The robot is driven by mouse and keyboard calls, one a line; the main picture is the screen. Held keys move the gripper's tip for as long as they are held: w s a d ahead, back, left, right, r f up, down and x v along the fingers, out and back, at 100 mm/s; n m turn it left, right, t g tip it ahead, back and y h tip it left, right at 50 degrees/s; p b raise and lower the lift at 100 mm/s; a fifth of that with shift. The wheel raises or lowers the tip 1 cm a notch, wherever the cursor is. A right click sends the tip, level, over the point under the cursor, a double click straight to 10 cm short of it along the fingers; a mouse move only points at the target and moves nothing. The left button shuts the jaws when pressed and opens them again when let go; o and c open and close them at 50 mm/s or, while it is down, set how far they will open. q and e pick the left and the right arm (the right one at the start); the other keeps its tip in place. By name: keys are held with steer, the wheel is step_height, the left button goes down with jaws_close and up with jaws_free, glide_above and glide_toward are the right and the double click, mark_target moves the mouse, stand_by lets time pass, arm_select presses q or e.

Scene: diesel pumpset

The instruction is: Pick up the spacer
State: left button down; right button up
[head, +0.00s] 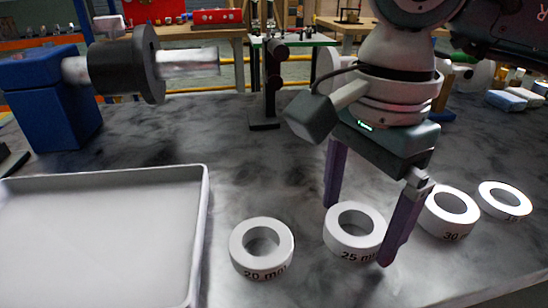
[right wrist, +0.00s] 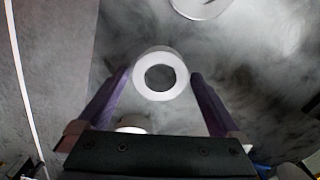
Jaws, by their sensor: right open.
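Several white ring spacers lie flat on the dark mottled table. They are the 20 mm spacer (head: 240,250), the 25 mm spacer (head: 340,239), the 30 mm spacer (head: 434,222) and one farther right (head: 497,205) whose label I cannot read. My right gripper (head: 356,233) is open, pointing down with its purple fingers on either side of the 25 mm spacer. In the right wrist view, a ring (right wrist: 160,95) sits between the fingertips (right wrist: 160,76), with a narrow gap showing at each side. My left gripper is not in view.
A grey-white tray (head: 204,220) stands at the left front. A blue block with a shaft and dark disc (head: 125,68) stands behind it. A dark stand (head: 264,118) is at the back middle. The table between tray and stand is clear.

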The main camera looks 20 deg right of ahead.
steer(key=c, duration=1.3)
steer(key=shift+c, duration=0.5)
steer(key=shift+r, duration=0.15)
